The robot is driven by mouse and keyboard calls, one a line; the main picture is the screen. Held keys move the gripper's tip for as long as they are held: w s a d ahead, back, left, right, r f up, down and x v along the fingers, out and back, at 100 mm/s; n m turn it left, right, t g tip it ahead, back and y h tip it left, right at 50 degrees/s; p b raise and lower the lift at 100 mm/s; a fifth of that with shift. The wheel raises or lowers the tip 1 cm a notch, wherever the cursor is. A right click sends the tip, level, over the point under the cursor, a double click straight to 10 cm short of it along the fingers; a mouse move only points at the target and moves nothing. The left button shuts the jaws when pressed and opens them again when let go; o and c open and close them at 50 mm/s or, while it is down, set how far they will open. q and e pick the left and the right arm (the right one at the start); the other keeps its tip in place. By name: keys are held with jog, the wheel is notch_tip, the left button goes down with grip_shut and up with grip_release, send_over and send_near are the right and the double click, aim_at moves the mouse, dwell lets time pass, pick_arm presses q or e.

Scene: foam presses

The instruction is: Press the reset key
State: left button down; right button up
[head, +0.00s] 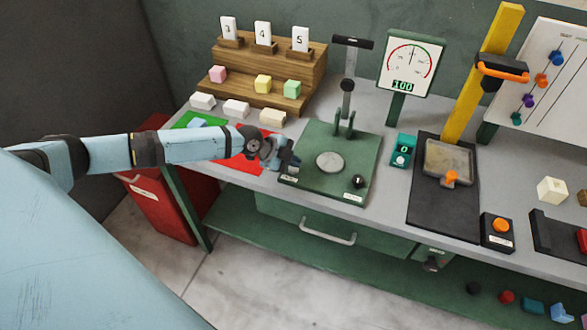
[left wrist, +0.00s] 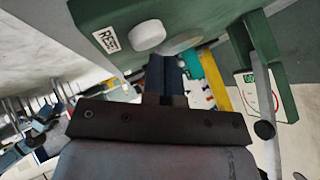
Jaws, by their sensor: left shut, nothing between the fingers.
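The reset key is a white round button (left wrist: 147,35) beside a RESET label (left wrist: 106,40) on the green press base, seen in the left wrist view. In the head view the green base (head: 318,193) stands on the grey bench, and my gripper seems to hide the key at its left edge; a small white label (head: 289,179) shows there. My left gripper (head: 291,160) is shut and empty at that left edge. In the left wrist view its fingertips (left wrist: 165,62) are close to the key; I cannot tell whether they touch it. My right gripper is not in view.
The lever press (head: 347,100) rises behind a round pad (head: 330,162), with a black knob (head: 358,181) at front right. A dial gauge (head: 410,62) reads 100. A yellow-column press (head: 464,110) stands right. Wooden steps (head: 235,72) with foam blocks stand back left.

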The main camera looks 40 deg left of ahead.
aim_at(293, 169)
pick_arm(q)
jog(key=shift+f+b, duration=0.5)
jog(key=shift+b, duration=0.05)
dwell(0.6)
jog(key=shift+r, duration=0.1)
jog(key=shift+r+p, duration=0.5)
jog(key=shift+r, duration=0.35)
jog(key=shift+r+p, duration=1.55)
jog(key=shift+r, duration=1)
